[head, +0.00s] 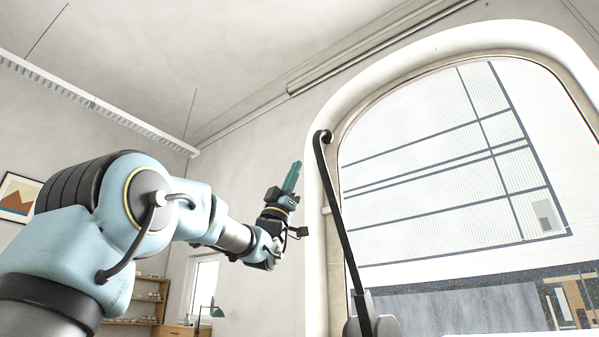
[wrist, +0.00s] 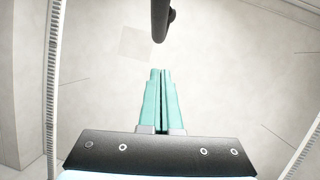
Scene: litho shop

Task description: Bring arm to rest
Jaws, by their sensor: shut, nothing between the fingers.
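My gripper (head: 292,177) is raised in the middle of the head view, its teal fingers pointing up and slightly right. In the wrist view the two teal fingers (wrist: 160,72) lie side by side with only a thin dark line between them. The gripper is shut and holds nothing. My light blue arm reaches up from the lower left of the head view.
A black lamp arm (head: 345,240) rises beside the arched window (head: 440,150), right of my gripper. Its dark end (wrist: 160,20) seems to show above the fingertips in the wrist view. A wooden shelf (head: 148,297) and a desk lamp (head: 213,311) stand low behind. Upper left air is clear.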

